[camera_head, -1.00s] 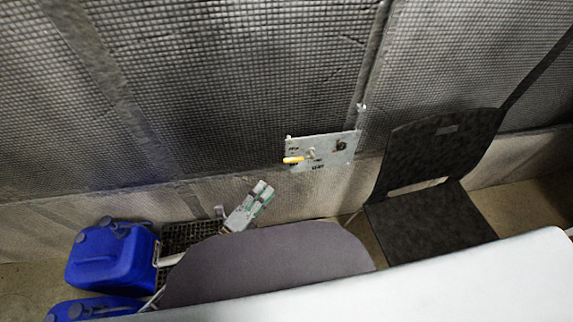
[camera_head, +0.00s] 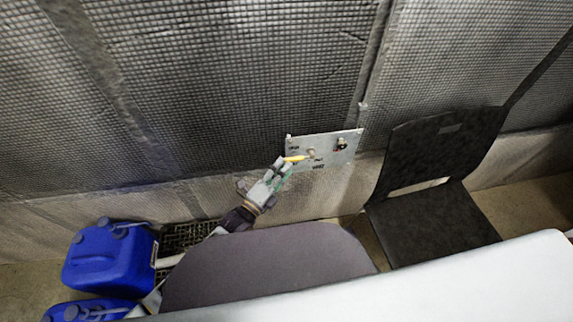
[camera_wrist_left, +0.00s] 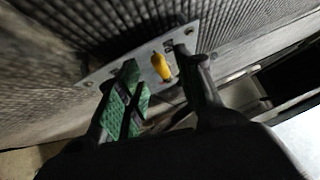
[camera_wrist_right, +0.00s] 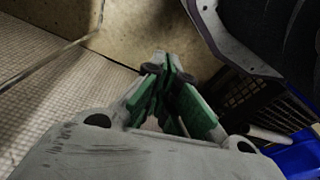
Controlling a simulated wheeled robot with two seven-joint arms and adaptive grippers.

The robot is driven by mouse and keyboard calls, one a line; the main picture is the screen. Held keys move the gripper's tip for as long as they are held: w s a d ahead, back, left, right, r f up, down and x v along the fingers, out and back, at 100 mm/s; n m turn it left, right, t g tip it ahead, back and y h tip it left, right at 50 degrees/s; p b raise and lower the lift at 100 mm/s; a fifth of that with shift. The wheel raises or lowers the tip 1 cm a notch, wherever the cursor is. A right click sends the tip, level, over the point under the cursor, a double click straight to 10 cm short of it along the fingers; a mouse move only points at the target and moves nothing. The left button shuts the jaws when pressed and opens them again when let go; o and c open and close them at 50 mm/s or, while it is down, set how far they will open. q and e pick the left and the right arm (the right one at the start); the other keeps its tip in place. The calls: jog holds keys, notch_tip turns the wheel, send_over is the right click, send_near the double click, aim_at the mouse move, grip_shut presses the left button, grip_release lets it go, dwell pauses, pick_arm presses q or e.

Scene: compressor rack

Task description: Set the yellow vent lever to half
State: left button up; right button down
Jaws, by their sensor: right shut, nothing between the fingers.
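The yellow vent lever (camera_head: 296,158) sits on a grey metal panel (camera_head: 328,160) on the quilted wall. It points left from its pivot, slightly downward, in the head view. The printed marks beside it are too small to read. My left gripper (camera_head: 280,165) is at the lever's free end. In the left wrist view the lever (camera_wrist_left: 162,66) shows between the two spread fingers, and the left gripper (camera_wrist_left: 158,60) is open. I cannot tell whether a finger touches it. My right gripper (camera_wrist_right: 166,72) is shut and empty, seen only in its own wrist view.
A small dark and red knob (camera_head: 341,144) is at the panel's right side. A black chair (camera_head: 430,165) stands right of the panel. Blue jerrycans (camera_head: 108,258) and a dark crate (camera_head: 185,236) are at the lower left. A grey rounded surface (camera_head: 270,265) lies in front.

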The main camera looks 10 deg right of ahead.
aim_at(299, 158)
pick_arm(q)
jog(key=x, duration=0.2)
jog(key=shift+w+d, duration=0.25)
jog(key=shift+d, duration=0.05)
grip_shut()
pick_arm(e)
jog(key=shift+a+r, duration=0.2)
jog(key=shift+r, duration=0.55)
